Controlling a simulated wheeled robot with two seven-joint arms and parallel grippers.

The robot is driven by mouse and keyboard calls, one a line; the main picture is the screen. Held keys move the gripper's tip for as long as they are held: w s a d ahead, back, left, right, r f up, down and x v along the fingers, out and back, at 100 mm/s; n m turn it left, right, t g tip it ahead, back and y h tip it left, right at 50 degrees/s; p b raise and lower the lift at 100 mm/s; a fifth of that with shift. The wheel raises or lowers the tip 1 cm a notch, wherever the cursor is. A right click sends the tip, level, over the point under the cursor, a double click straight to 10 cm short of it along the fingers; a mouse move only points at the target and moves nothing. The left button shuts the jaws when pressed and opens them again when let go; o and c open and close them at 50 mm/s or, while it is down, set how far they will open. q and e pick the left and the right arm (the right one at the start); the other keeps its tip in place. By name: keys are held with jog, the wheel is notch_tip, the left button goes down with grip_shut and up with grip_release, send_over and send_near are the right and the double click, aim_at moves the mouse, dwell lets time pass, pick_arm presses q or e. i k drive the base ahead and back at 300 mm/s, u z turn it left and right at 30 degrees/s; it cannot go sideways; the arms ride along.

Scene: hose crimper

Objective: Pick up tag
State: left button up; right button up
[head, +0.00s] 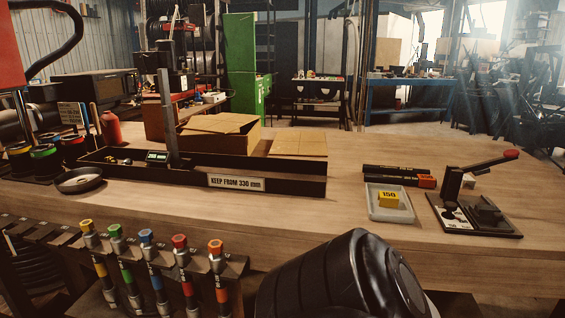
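A yellow block-like piece marked 150 (390,200), which may be the tag, sits in a small light grey tray (391,216) on the right half of the workbench. No gripper touches it. A large dark rounded part, which looks like a link of my own arm, fills the bottom middle, apart from the tray. Neither of my grippers shows in the head view.
A lever press (478,210) stands right of the tray, and dark boxes (398,176) lie behind it. A long black trough (290,186) labelled KEEP FROM 330 mm is left. Several colour-capped hose fittings (150,250) hang along the front. Bench space between trough and tray is clear.

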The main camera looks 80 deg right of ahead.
aim_at(471, 181)
jog(key=u, duration=0.4)
jog(key=k, duration=2.5)
jog(key=z, duration=0.4)
